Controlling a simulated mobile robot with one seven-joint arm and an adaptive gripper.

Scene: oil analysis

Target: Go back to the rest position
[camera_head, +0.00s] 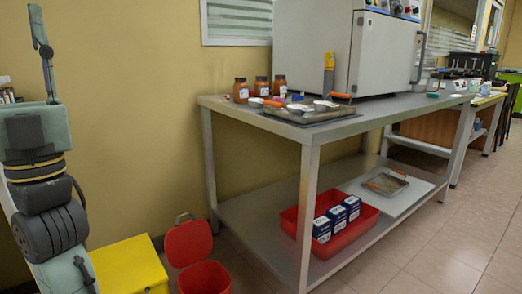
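My arm stands upright along the left edge of the head view, with dark ringed joints and pale grey-green links. At its top rises a slim dark upright part that looks like my gripper (38,22), seen edge-on. I cannot tell whether its fingers are open or shut. I see nothing held at its tip. It is apart from the table and close to the yellow wall in the picture.
A grey metal table (340,127) holds brown jars (241,91), a tray (305,113) with small items and a large oven (378,55). Its lower shelf bears a red bin (290,222) with blue-white boxes. Right-hand floor is clear.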

